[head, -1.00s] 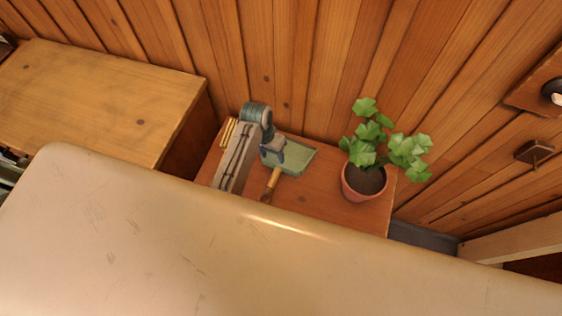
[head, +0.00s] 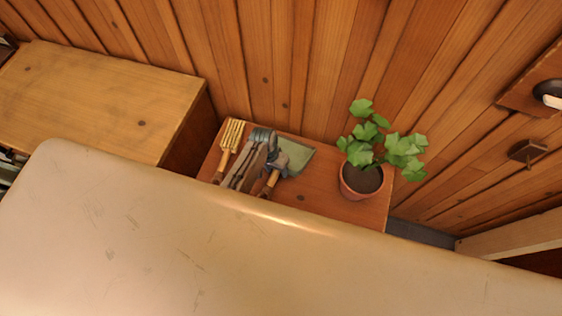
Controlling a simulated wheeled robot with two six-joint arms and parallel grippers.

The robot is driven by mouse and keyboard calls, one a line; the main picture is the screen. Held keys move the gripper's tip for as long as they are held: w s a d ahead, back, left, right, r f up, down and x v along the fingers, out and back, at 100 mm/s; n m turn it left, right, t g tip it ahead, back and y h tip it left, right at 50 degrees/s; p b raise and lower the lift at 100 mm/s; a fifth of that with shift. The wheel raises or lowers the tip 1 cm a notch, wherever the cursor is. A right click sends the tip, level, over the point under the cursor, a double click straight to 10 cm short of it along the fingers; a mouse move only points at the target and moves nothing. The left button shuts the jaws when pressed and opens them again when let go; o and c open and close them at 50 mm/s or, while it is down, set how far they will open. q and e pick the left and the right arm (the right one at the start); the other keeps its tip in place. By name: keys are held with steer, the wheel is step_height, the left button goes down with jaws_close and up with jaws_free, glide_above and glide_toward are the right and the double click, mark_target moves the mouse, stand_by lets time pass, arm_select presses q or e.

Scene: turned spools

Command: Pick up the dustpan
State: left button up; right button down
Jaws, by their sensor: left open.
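The dustpan lies on a small reddish wooden table beyond the pale foreground surface. Its green pan (head: 298,153) points up and right, and its short wooden handle (head: 267,185) points down and left. My left gripper (head: 276,162) is small and dark in the picture. It is open and over the part of the dustpan where handle and pan meet, hiding that part. I cannot tell whether it touches. My grey left arm comes in from the left of it. My right gripper is not in view.
A yellow hand fork (head: 232,137) lies left of my arm. A potted plant (head: 361,182) stands at the right on the small table (head: 318,192). A large cream surface (head: 190,240) fills the foreground. A wooden cabinet (head: 95,95) stands at the left; a plank wall is behind.

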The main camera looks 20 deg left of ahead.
arm_select(q)
jaws_close()
steer(key=shift+r, duration=0.15)
stand_by(0.4)
